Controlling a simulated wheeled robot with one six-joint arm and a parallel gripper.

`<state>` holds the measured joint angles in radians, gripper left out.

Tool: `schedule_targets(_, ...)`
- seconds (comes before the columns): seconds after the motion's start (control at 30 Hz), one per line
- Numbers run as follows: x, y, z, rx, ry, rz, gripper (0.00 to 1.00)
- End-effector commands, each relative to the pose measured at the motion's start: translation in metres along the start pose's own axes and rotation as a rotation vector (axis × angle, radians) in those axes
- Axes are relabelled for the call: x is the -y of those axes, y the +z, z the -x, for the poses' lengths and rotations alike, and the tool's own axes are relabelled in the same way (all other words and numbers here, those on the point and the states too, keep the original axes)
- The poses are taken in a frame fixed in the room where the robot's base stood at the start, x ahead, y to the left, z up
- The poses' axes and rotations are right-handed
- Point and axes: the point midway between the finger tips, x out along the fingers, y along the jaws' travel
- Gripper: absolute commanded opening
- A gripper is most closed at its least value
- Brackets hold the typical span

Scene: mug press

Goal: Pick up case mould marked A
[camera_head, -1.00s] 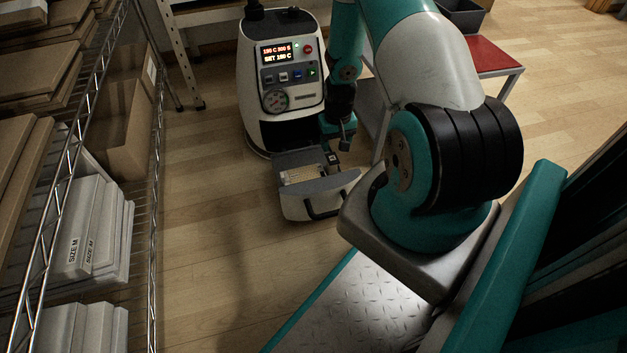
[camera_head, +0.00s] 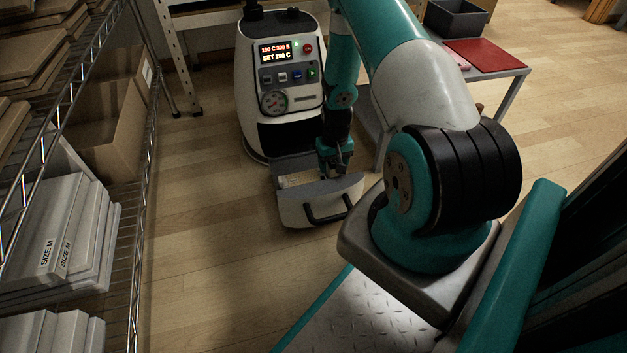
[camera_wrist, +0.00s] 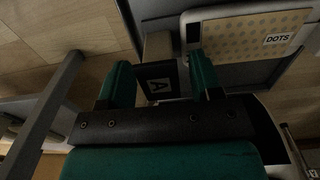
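The case mould marked A (camera_wrist: 157,86) shows in the wrist view as a dark block with a white letter A on it. It lies between the two teal fingers of my gripper (camera_wrist: 161,84). In the head view my gripper (camera_head: 335,163) is low over the pulled-out drawer (camera_head: 318,204) of the white press (camera_head: 284,85), and the mould is not clearly seen there.
In the wrist view a dotted tan sheet labelled DOTS (camera_wrist: 250,36) lies beside the mould. A wire shelf with SIZE M boxes (camera_head: 50,235) stands at the left. A table with a red mat (camera_head: 487,55) and a dark bin (camera_head: 455,18) stands at the right.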

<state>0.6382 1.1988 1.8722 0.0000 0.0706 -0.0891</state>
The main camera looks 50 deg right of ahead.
Motion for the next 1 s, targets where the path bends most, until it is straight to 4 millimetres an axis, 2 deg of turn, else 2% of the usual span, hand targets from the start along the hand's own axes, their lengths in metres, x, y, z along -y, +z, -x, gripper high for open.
schedule_targets(0.03, 0.0, 0.0, 0.0, 0.0, 0.0, 0.0, 0.48)
schedule_targets(0.2, 0.0, 0.0, 0.0, 0.0, 0.0, 0.0, 0.09)
schedule_targets(0.23, 0.0, 0.0, 0.0, 0.0, 0.0, 0.0, 0.02)
schedule_targets(0.27, 0.0, 0.0, 0.0, 0.0, 0.0, 0.0, 0.0)
schedule_targets(0.5, 0.0, 0.0, 0.002, -0.001, 0.0, 0.0, 0.0)
schedule_targets(0.67, 0.0, 0.0, 0.013, -0.001, 0.0, 0.0, 0.0)
schedule_targets(0.87, 0.0, -0.001, 0.051, -0.003, 0.0, 0.0, 0.0)
schedule_targets(1.0, 0.0, -0.001, 0.094, -0.004, 0.0, 0.0, 0.0)
